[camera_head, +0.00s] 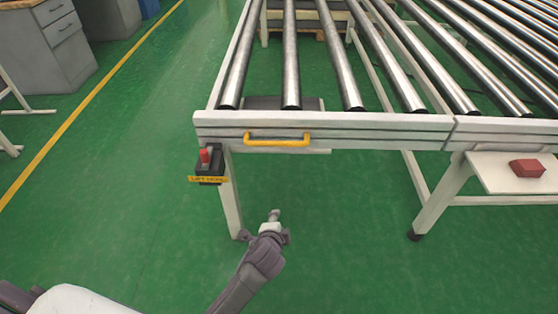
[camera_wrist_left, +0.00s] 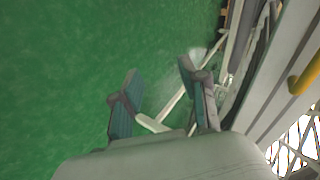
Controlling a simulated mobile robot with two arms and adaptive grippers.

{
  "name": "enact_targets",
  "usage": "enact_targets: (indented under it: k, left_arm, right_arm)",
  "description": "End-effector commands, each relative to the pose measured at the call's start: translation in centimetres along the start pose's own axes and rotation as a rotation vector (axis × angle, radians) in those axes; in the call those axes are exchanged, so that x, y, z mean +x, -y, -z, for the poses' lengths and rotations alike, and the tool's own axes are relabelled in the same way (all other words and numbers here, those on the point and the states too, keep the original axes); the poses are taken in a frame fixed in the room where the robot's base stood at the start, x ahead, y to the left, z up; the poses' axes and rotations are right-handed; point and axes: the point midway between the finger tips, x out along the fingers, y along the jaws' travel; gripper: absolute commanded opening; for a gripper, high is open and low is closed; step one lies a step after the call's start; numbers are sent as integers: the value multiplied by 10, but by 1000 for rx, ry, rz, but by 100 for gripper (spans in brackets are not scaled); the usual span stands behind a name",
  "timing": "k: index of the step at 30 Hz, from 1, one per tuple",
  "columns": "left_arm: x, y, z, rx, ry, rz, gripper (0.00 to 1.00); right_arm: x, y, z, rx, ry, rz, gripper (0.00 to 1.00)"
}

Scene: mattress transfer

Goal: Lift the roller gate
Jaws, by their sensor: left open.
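The roller gate (camera_head: 375,121) is the front-left end of a conveyor frame with steel rollers. A yellow handle (camera_head: 278,141) is on its front rail; a yellow bar, likely the same handle, shows at the right edge of the left wrist view (camera_wrist_left: 306,74). A black box with a red button (camera_head: 205,158) and a yellow label (camera_head: 208,179) hangs at the left corner. My left gripper (camera_head: 270,224) is below and in front of the handle, apart from it. In the left wrist view its two fingers (camera_wrist_left: 158,72) are spread with nothing held between them. My right gripper is out of view.
Pale frame legs (camera_head: 442,196) stand under the rail. A red object (camera_head: 527,168) sits on a pale shelf (camera_head: 490,172) at right. Grey cabinets (camera_head: 62,45) stand at the upper left, beside a yellow floor line (camera_head: 75,127). The green floor at left is open.

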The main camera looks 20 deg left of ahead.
Motion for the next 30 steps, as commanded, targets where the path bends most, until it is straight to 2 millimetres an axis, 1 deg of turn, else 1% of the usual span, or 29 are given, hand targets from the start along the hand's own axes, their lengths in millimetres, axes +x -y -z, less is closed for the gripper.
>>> enact_targets:
  k: [1, 2, 3, 6, 9, 12, 14, 16, 20, 27, 30]
  left_arm:
    - [-1, 33, 12, 49, -6, 104, 43]
    - [-9, 55, 18, 79, 0, 158, 43]
    - [-20, 81, 23, 111, 11, 223, 43]
    - [-48, 129, 29, 162, 44, 344, 43]
    - [-67, 155, 30, 184, 69, 409, 43]
    - [-72, 166, 30, 193, 80, 432, 43]
    - [-69, 169, 29, 194, 82, 434, 43]
    - [-60, 174, 29, 194, 82, 434, 43]
    - [-37, 184, 28, 195, 81, 434, 43]
    - [11, 204, 26, 192, 81, 432, 43]
    - [26, 212, 25, 192, 80, 431, 43]
  right_arm:
    - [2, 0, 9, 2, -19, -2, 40]
    - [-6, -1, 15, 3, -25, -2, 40]
    - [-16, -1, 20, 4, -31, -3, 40]
    - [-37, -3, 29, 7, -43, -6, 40]
    - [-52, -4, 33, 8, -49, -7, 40]
    - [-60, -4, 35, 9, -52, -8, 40]
    - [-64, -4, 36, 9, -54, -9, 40]
    - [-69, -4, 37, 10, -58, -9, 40]
    - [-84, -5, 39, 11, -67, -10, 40]
    - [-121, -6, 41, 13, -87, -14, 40]
    - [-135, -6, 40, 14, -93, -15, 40]
